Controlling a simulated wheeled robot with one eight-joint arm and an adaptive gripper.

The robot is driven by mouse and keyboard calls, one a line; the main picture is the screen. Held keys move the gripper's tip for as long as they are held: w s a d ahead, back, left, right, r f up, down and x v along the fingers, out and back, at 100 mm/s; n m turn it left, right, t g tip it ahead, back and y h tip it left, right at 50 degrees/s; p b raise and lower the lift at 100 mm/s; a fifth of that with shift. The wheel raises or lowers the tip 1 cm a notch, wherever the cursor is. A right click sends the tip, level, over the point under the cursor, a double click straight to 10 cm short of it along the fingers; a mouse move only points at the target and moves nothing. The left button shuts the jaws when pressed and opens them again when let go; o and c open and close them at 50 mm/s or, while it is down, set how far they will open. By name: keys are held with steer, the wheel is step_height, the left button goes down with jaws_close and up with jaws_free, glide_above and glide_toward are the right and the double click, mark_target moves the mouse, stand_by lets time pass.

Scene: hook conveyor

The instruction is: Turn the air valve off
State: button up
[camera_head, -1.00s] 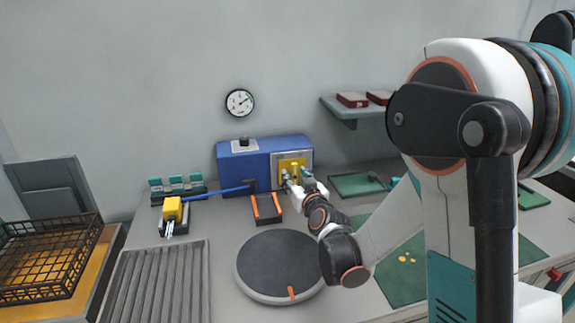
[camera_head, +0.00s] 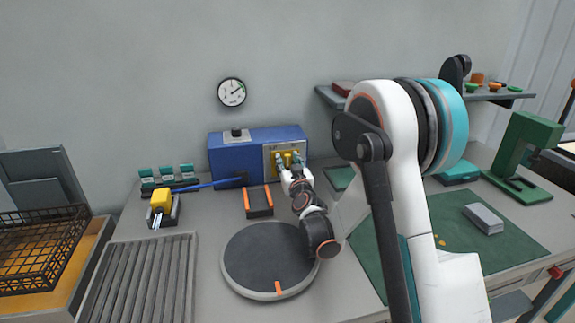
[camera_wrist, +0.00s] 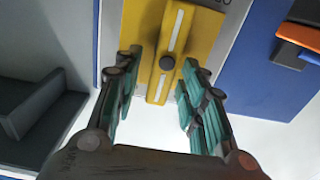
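The air valve has a yellow bar handle with a white stripe and a dark centre knob (camera_wrist: 166,62). It sits on a yellow plate on the right part of a blue box (camera_head: 228,160). In the wrist view the handle stands nearly upright, leaning a little right at its top. My gripper (camera_wrist: 160,98) is open, with one teal-padded finger on each side of the handle's lower part and visible gaps to both. In the head view my gripper (camera_head: 291,163) is in front of the plate and partly hides the valve.
A round gauge (camera_head: 232,92) hangs on the wall above the box. A blue hose (camera_head: 208,185) runs from the box to a yellow device (camera_head: 161,201). A dark holder with orange edges (camera_head: 258,203) and a round turntable (camera_head: 266,258) stand nearby. A grey shelf is at right.

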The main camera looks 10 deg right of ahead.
steer(key=shift+w, duration=0.3)
jaws_close()
